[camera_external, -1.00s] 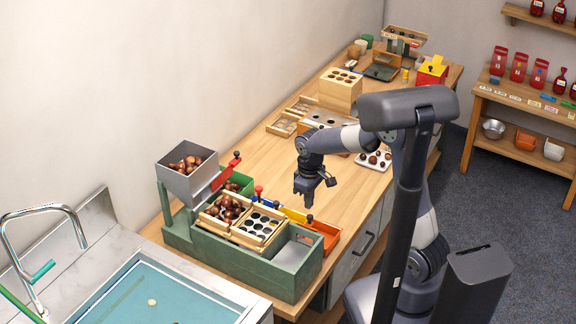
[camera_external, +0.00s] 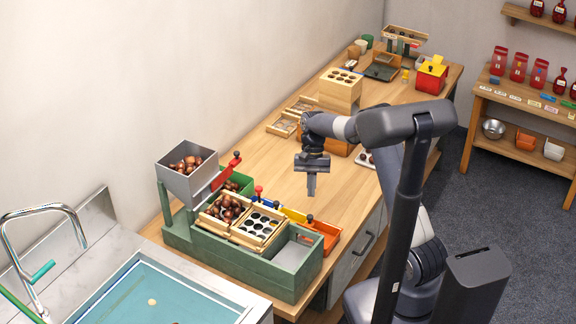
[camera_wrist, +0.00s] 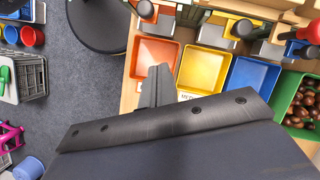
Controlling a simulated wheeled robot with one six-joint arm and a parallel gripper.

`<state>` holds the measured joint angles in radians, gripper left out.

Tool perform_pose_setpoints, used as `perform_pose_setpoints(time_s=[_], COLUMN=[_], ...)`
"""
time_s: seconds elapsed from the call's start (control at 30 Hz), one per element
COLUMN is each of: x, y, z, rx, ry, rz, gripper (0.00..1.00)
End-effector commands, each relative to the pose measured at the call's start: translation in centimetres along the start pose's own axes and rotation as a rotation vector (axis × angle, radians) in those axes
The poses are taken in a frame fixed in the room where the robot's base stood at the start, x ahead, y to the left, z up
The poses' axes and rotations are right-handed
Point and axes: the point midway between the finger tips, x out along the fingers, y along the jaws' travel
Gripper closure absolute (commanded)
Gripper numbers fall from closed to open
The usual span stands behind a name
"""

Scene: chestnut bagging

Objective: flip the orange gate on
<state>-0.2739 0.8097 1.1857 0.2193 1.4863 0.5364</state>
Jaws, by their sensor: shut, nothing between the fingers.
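The sorter (camera_external: 275,273) is a green box on the bench with a row of coloured bins on its bench side. The orange bin (camera_external: 328,233) is at the right end of that row and shows in the wrist view (camera_wrist: 155,57). A dark-knobbed lever (camera_external: 309,219) stands beside it; its knob shows at the top of the wrist view (camera_wrist: 145,9). My gripper (camera_external: 311,194) is shut and empty, pointing down above the bench behind the bins, apart from the lever.
Yellow (camera_wrist: 203,68) and blue (camera_wrist: 252,82) bins and a green bin (camera_wrist: 285,92) with chestnuts sit beside the orange one. A red knob (camera_wrist: 312,33) stands nearby. The hopper (camera_external: 188,180) holds chestnuts. A wooden holed block (camera_external: 341,88) stands farther back. Bare bench lies left of my gripper.

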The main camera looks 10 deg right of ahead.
Motion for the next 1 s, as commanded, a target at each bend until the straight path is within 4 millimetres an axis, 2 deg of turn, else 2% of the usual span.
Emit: perform_pose_setpoints(time_s=[0.33,0.4,0.6,1.0], x=[7.4,6.5,6.0,6.0], y=[0.0,-0.1,0.0,0.0], z=[0.1,1.4,3.4,3.8], rx=[-0.002,-0.005,-0.004,-0.003], ry=[-0.003,0.002,0.001,0.001], rz=[0.003,0.000,0.001,0.000], gripper=[1.00,1.00,1.00,1.00])
